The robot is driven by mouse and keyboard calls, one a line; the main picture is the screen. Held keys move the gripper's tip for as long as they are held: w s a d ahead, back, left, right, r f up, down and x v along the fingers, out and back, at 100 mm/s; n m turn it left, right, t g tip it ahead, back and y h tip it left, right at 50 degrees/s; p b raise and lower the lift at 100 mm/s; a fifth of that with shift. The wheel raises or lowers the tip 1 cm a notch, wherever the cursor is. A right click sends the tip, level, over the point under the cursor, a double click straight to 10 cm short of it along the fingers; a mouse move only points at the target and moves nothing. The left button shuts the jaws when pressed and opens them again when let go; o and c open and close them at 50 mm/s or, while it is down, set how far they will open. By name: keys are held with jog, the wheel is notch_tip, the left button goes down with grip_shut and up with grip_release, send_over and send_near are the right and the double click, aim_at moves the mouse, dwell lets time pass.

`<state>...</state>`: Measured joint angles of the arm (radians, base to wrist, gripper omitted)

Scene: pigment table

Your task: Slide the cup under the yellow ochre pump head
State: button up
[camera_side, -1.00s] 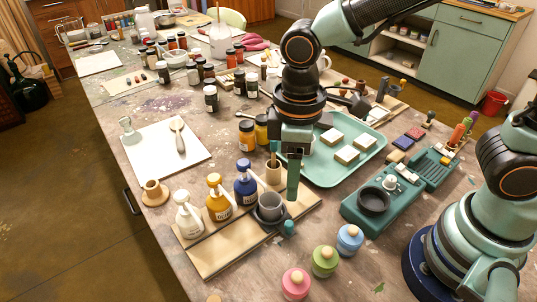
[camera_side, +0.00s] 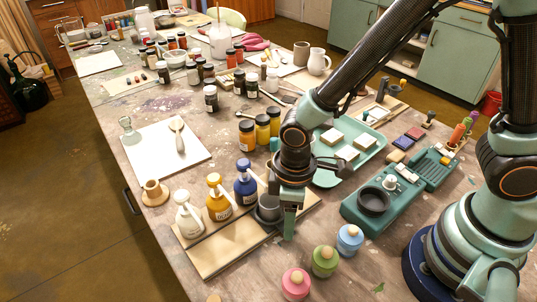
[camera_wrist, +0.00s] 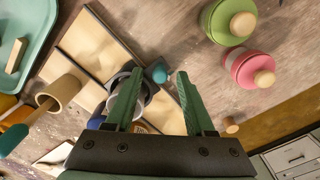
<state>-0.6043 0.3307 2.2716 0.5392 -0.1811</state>
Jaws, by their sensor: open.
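The grey cup (camera_side: 268,207) sits in a dark ring holder on the wooden pump stand (camera_side: 215,258), in front of the blue pump bottle (camera_side: 246,184). The yellow ochre pump bottle (camera_side: 218,202) stands to its left, then a white pump bottle (camera_side: 189,218). My gripper (camera_side: 289,230) points down just right of the cup and partly hides the holder. In the wrist view my gripper (camera_wrist: 160,74) is open, with the holder's teal knob (camera_wrist: 158,73) appearing between the fingertips. The left finger overlaps the cup (camera_wrist: 143,98) there; contact cannot be told.
Green (camera_side: 324,262), pink (camera_side: 296,283) and blue (camera_side: 349,240) lidded pots stand in front and to the right. A teal tray (camera_side: 376,155) with pale blocks lies behind my gripper. A wooden pot (camera_wrist: 62,91) with a tool stands near the stand.

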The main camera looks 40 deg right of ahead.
grip_shut()
dwell(1.5)
